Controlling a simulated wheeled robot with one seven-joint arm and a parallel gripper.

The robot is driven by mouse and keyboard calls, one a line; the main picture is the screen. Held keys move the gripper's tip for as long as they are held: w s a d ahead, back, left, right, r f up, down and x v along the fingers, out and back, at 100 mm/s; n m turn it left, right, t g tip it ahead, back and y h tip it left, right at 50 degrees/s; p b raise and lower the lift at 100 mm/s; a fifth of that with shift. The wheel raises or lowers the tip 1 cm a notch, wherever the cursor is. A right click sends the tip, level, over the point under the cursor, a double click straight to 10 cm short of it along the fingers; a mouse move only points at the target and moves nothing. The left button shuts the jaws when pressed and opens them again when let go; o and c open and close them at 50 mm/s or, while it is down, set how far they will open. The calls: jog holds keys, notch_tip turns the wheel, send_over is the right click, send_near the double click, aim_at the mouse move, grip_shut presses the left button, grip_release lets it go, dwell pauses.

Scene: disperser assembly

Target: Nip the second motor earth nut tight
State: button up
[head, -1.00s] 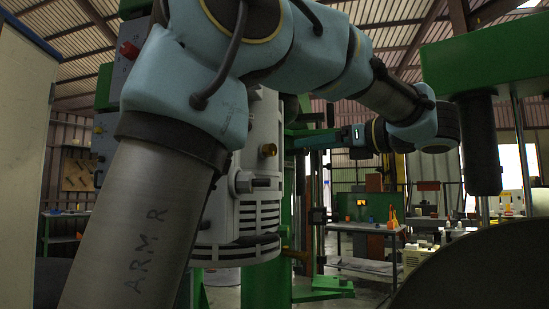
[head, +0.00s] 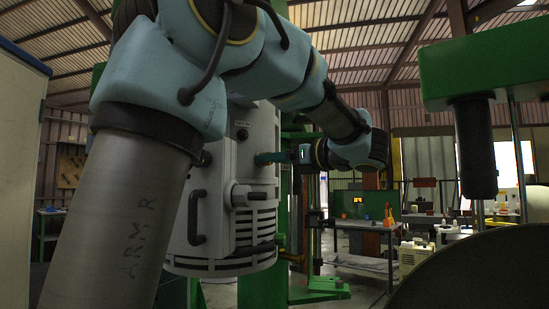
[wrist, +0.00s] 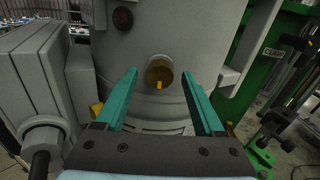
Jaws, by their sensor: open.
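The grey motor housing (head: 238,140) stands left of centre in the head view, partly behind my arm. In the wrist view a round grey collar (wrist: 151,63) sticks out of the housing, with a brass-coloured round part (wrist: 160,78), apparently the earth nut, inside its mouth. My gripper (wrist: 165,75) is open, its two teal fingers on either side of the collar with visible gaps. The fingers look empty.
A grey box with a cable gland (wrist: 42,135) stands close to the left finger in the wrist view. A green post (wrist: 245,60) is at the right. Benches with parts (head: 365,222) stand farther back.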

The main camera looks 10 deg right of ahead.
grip_shut()
dwell(0.5)
jog(key=shift+f+b, duration=0.15)
jog(key=shift+b, duration=0.35)
jog(key=shift+r+m+b, duration=0.15)
jog(key=shift+m+b, duration=0.5)
jog(key=shift+m, duration=5.3)
jog(key=shift+r+m+b, duration=0.1)
jog(key=shift+m+b, duration=0.5)
jog(key=shift+m, duration=5.35)
